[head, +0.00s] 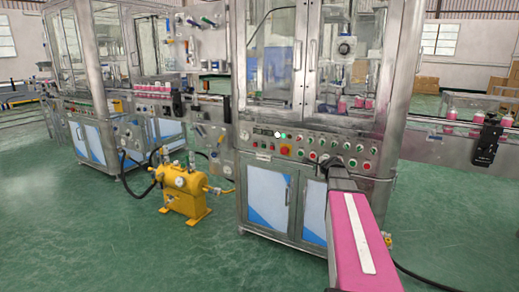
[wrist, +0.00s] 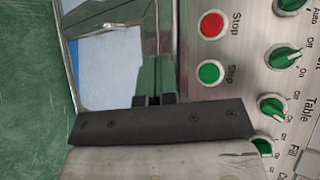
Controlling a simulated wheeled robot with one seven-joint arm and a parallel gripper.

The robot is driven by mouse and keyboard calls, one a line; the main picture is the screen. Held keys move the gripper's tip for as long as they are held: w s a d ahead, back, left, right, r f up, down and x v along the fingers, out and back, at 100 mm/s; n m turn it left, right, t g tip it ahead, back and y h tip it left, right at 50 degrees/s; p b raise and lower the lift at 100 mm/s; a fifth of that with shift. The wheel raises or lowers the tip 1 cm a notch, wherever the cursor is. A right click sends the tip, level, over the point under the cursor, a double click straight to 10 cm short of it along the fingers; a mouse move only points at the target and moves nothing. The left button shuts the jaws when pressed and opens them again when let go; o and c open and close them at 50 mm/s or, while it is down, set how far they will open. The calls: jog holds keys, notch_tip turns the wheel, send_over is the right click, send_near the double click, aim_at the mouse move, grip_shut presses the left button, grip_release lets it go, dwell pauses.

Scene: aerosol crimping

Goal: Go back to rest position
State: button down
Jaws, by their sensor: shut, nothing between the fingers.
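My arm reaches in from the bottom right of the head view, with its dark end close to the front of the crimping machine's control panel (head: 300,149). The fingertips appear over the panel's lower edge and the cabinet front, to the left of a green button (wrist: 209,73) and a red Stop button (wrist: 212,24). I cannot tell whether they touch the panel.
Green-pointer knobs (wrist: 285,56) line the panel. Below it are cabinet doors (head: 267,195). A yellow pump unit (head: 185,192) stands on the floor to the left. Pink cans (head: 450,113) ride a conveyor at right. The green floor (head: 110,235) at front left is clear.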

jog(key=s+a+f+n+g+y, duration=0.1)
jog(key=s+a+f+n+g, duration=0.4)
jog(key=s+a+f+n, duration=0.6)
jog(key=s+a+f+n+g+h, duration=0.1)
jog(key=s+a+f+n+g, duration=0.2)
jog(key=s, duration=0.7)
jog(key=s+a+f+n+g+h, duration=0.1)
jog(key=s+a+f+n+g, duration=0.3)
jog(key=s, duration=0.6)
notch_tip(320, 180, down, 2)
jog(key=shift+s+a+f+n+h, duration=0.15)
jog(key=shift+a+n+h, duration=0.25)
jog(key=shift+a+n, duration=0.55)
jog(key=shift+a+m, duration=0.2)
jog(key=shift+m, duration=0.05)
